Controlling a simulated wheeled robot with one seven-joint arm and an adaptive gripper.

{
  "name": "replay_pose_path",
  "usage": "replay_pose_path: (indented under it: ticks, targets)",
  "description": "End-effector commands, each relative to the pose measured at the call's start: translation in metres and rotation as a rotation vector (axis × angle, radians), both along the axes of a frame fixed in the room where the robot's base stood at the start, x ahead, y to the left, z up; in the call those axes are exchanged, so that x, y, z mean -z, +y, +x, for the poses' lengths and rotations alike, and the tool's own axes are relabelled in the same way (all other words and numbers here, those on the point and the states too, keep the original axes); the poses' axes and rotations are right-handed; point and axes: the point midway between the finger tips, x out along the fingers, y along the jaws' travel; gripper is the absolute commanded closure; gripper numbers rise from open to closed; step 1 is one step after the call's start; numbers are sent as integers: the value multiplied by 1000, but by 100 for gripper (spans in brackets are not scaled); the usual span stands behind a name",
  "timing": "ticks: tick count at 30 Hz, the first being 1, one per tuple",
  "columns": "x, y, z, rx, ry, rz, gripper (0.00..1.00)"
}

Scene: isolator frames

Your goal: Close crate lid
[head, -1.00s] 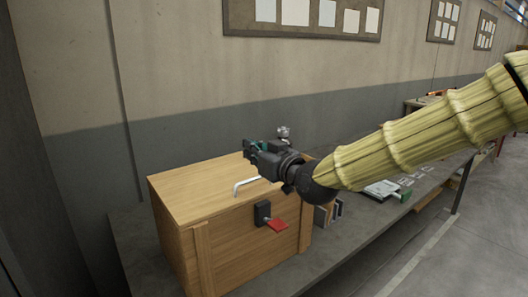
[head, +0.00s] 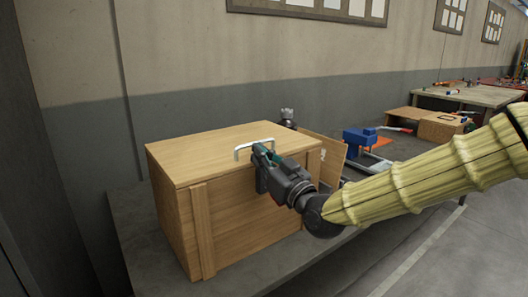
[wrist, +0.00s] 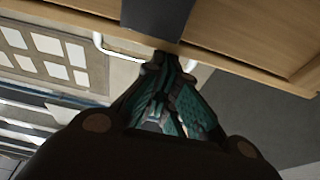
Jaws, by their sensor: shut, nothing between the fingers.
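The wooden crate (head: 243,220) stands on the grey bench, and its lid (head: 210,152) lies flat across the top. A white handle (head: 253,147) sits on the lid near its front edge and shows in the wrist view (wrist: 112,50). My gripper (head: 262,153) is shut and empty at the upper front edge of the crate, close to the handle. In the wrist view, its closed fingertips (wrist: 166,60) are by the lid edge, beside a dark block (wrist: 157,14) on the crate front. The red latch tab is hidden; I cannot tell if the fingers touch the crate.
A small wooden panel (head: 322,155) stands right of the crate. A blue device (head: 358,137) and an orange sheet (head: 379,142) lie farther along the bench (head: 133,225). A dark knobbed object (head: 287,115) stands behind the crate. Bare bench shows in front of the crate.

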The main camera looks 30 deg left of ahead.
Motion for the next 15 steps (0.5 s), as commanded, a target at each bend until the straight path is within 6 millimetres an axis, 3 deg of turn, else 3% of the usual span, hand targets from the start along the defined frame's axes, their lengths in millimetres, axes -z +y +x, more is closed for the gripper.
replay_pose_path:
  ticks: [15]
  targets:
    - [15,-3,-1,0,6,-8,100]
